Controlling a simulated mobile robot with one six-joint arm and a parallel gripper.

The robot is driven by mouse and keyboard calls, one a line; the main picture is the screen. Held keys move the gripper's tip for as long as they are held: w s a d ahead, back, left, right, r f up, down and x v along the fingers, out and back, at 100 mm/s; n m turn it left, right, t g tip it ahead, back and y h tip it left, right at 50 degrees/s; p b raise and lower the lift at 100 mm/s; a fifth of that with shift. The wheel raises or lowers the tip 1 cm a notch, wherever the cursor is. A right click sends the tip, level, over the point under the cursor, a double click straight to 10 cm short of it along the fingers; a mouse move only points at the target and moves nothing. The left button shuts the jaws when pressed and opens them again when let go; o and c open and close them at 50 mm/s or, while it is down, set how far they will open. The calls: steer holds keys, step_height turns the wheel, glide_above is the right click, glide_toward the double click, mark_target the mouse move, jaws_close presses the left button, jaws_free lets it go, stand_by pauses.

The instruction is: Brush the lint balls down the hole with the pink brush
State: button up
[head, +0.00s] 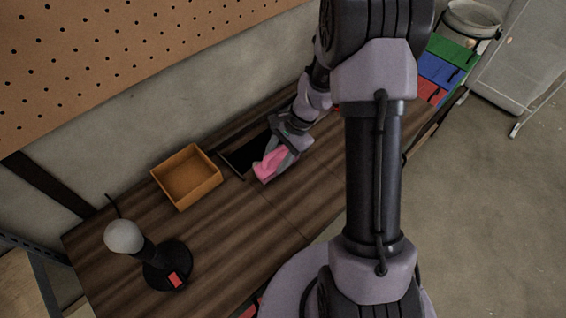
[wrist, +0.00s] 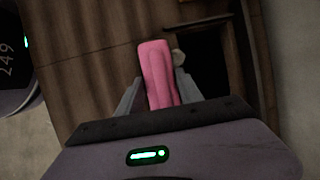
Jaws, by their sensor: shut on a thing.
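The pink brush (head: 267,166) is in my gripper (head: 280,154), over the wooden table just right of the dark rectangular hole (head: 240,156). In the wrist view the brush (wrist: 154,62) is clasped between the two grey fingers of my gripper (wrist: 158,92). The hole (wrist: 209,62) shows to the right of the brush there. One small pale lint ball (wrist: 178,57) shows between the brush and the hole's edge. No other lint ball can be made out. I cannot tell whether the brush touches the table.
An orange open box (head: 166,184) stands left of the hole on the wooden table (head: 225,235). A lamp (head: 168,265) with a pale bulb and a red patch on its base stands at the front left. Green, blue and red bins (head: 440,68) are at the far right end. A pegboard wall runs behind.

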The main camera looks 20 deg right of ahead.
steer(key=w+a+p, duration=0.1)
steer(key=w+a, duration=0.1)
steer(key=w, duration=0.4)
steer(key=shift+w, duration=0.15)
stand_by(0.7)
steer(key=s+r+p, duration=0.1)
steer(key=r, duration=0.1)
steer(key=s+d+r+p, duration=0.1)
steer(key=s+r+p, duration=0.1)
steer(key=r, duration=0.1)
steer(key=s+r+p, duration=0.1)
steer(key=r+p, duration=0.1)
steer(key=r, duration=0.1)
steer(key=shift+s+d, duration=0.25)
steer(key=shift+s, duration=0.15)
stand_by(0.7)
